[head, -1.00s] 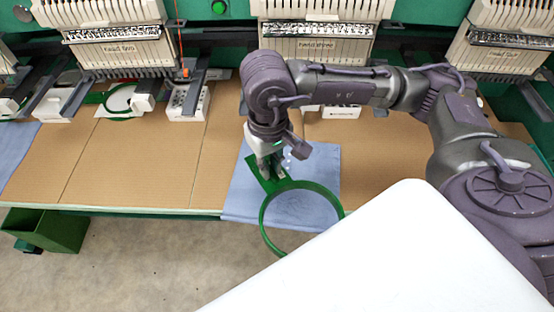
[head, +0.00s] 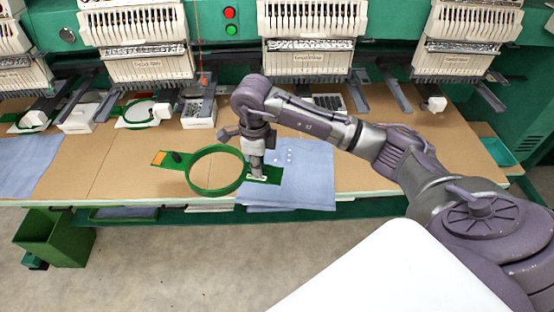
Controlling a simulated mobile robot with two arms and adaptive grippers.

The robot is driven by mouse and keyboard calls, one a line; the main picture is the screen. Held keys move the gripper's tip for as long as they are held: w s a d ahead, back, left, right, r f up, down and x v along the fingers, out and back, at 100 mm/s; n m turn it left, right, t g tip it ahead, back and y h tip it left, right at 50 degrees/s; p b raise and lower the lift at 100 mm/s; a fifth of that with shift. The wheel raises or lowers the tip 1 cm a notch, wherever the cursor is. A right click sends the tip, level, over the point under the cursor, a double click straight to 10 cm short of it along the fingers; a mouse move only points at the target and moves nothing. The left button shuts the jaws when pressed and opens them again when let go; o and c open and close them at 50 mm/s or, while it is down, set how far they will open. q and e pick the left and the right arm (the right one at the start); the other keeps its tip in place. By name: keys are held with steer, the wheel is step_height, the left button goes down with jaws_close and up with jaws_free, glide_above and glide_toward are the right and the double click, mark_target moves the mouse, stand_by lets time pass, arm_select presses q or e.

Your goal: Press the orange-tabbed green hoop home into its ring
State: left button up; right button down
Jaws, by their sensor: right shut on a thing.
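The green hoop (head: 190,182) is an empty round frame with a flat green arm on its left ending in an orange tab (head: 159,157). A dark knob (head: 177,157) sits on that arm. On its right is a green plate (head: 272,171). My right gripper (head: 257,175) points down and is shut on this plate, at the left part of the blue cloth (head: 308,180). I cannot tell whether the hoop touches the table or hangs above it. No separate ring for it can be made out. My left gripper is not in view.
The brown table (head: 120,165) has a front edge below the hoop. Embroidery heads (head: 310,45) line the back. Another green hoop with white cloth (head: 138,113) sits under a left head. A white holder (head: 199,112) stands behind the hoop. A green bin (head: 55,238) is below left.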

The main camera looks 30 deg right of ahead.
steer(key=d+f+m, duration=0.2)
steer(key=f+m, duration=0.1)
steer(key=m, duration=0.2)
steer(key=d+f+m, duration=0.2)
steer(key=m, duration=0.3)
steer(key=w+d+f+m+b, duration=0.1)
steer(key=d+f+m, duration=0.1)
steer(key=m, duration=0.3)
steer(key=shift+w+d+f+m, duration=0.1)
steer(key=shift+d+f+m, duration=0.1)
steer(key=shift+f, duration=0.25)
steer(key=shift+d+f+m, duration=0.1)
steer(key=shift+d+f, duration=0.05)
steer(key=shift+f, duration=0.25)
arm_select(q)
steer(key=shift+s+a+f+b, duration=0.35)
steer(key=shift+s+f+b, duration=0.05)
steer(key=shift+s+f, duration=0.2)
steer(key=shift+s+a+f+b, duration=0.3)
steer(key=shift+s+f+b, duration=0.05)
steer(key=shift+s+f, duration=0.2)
arm_select(e)
steer(key=shift+f, duration=0.9)
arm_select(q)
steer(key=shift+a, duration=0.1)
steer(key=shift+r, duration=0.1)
arm_select(e)
steer(key=shift+s+a+f, duration=0.1)
steer(key=shift+s+a, duration=0.05)
steer(key=shift+s, duration=0.05)
